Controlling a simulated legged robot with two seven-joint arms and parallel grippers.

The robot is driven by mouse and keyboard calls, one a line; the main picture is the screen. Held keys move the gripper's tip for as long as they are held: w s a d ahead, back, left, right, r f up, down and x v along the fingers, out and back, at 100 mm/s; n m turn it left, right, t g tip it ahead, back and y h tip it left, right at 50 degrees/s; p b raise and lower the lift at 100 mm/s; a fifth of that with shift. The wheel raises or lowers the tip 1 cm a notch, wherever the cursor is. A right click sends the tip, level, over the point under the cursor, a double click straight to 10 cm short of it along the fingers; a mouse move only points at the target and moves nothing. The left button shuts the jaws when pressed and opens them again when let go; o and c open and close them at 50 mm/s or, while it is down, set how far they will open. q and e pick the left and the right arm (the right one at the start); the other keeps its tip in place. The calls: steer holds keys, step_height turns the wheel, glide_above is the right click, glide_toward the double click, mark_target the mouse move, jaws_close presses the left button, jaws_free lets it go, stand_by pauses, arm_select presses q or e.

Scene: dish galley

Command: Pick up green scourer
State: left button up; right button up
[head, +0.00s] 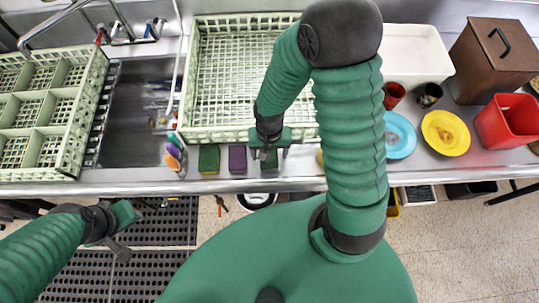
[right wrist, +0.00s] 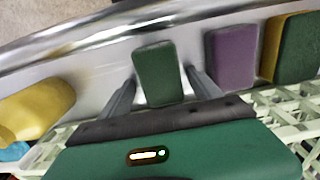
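A dark green scourer (right wrist: 158,73) lies flat on the metal counter and shows between the two fingers of my right gripper (right wrist: 162,92) in the right wrist view. The fingers are open, one on each side of it, apart from its edges. In the head view the same scourer (head: 269,162) is partly hidden under my right gripper (head: 268,151). A second green pad (head: 208,158) lies further left, with a yellow layer visible in the right wrist view (right wrist: 299,47). My left gripper (head: 128,228) hangs in front of the counter, away from the scourers; its opening is unclear.
A purple sponge (head: 237,158) lies between the green pads. A yellow sponge (right wrist: 36,108) lies on the other side. A pale green rack (head: 220,75) stands right behind the row. The counter's front edge (right wrist: 90,40) is close. Blue (head: 399,135) and yellow plates (head: 445,133) lie right.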

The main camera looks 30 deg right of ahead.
steer(key=shift+a+r, duration=0.1)
steer(key=shift+a, duration=0.15)
steer(key=c, duration=1.2)
steer(key=shift+d, duration=0.1)
